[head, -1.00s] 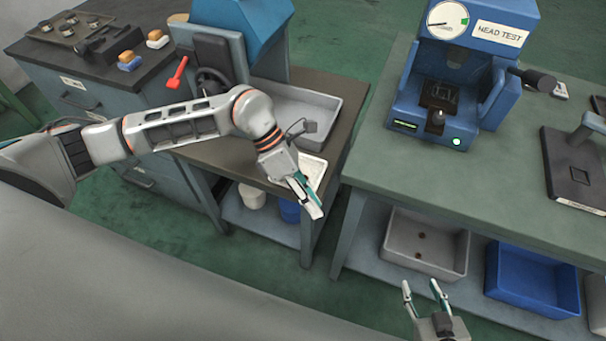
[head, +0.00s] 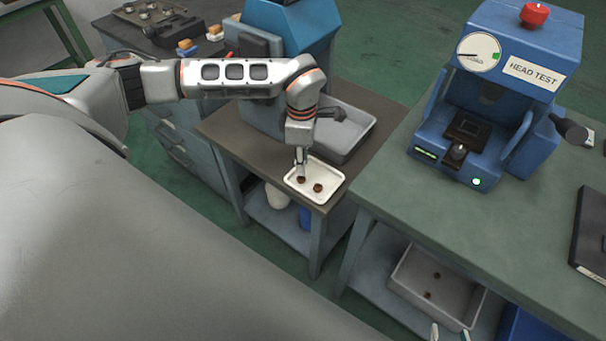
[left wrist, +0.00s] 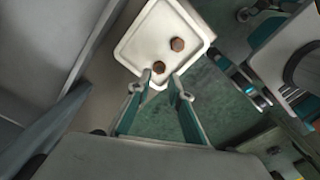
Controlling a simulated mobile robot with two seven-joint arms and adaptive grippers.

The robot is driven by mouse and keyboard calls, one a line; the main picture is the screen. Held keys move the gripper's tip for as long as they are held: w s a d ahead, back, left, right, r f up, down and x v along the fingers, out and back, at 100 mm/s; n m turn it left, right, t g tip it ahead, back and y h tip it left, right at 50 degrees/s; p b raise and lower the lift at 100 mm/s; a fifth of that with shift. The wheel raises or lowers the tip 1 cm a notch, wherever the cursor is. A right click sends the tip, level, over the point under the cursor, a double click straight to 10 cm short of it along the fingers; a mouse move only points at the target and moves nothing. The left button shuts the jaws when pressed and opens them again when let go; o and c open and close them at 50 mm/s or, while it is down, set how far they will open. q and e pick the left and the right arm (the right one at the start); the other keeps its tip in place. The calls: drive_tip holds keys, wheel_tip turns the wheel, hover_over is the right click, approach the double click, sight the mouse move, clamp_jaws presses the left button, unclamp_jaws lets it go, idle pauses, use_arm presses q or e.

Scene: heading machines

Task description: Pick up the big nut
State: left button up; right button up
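Two brown hex nuts lie in a white tray (head: 334,180) on the dark low table; the tray also shows in the left wrist view (left wrist: 136,48). In that wrist view the nut farther from my fingers (left wrist: 177,44) looks bigger than the nearer, smaller nut (left wrist: 159,67). In the head view, one nut (head: 318,187) lies right of the other (head: 301,179). My left gripper (head: 300,164) points down over the tray; in the wrist view its fingers (left wrist: 162,78) are apart with nothing held. My right gripper (head: 450,335) shows only separated fingertips at the bottom edge.
The green bench (head: 400,185) with the blue head-test press (head: 520,75) stands right. Below it, a light bin (head: 460,300) holds two small brown pieces.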

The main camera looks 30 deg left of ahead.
sight(303, 178)
use_arm(q)
drive_tip(key=shift+w+f, duration=0.1)
drive_tip(key=shift+f, duration=2.6)
clamp_jaws()
